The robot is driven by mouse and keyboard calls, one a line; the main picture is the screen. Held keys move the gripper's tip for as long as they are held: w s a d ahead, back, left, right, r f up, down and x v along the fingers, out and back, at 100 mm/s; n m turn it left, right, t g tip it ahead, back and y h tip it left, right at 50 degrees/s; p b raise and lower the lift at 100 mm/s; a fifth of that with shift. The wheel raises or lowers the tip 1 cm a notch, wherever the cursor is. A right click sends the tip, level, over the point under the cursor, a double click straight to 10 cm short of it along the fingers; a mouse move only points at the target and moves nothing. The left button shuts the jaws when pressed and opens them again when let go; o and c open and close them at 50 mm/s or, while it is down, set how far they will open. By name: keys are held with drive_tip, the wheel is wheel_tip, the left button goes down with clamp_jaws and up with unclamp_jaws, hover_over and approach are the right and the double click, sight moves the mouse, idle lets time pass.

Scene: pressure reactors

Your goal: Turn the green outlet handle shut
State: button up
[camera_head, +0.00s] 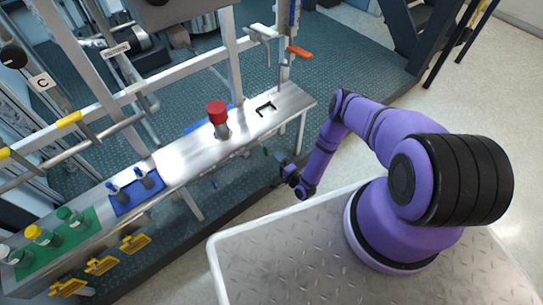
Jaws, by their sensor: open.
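A small green handle (265,151) sits below the front edge of the metal bench, right of the bench's middle. It is small, and its exact angle is hard to make out. My gripper (282,160), black at the end of my purple arm, is just right of the green handle and beside the bench front. It looks open and holds nothing that I can see. A gap seems to show between it and the handle, but I cannot tell the distance in depth.
The steel bench (190,155) carries a red-capped vessel (217,114), a blue tray (126,203) and a green mat (85,232) with capped bottles. A small blue handle (213,184) and yellow handles (101,265) sit along its front. An orange lever (299,52) is behind.

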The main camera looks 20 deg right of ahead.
drive_tip(key=shift+v, duration=1.2)
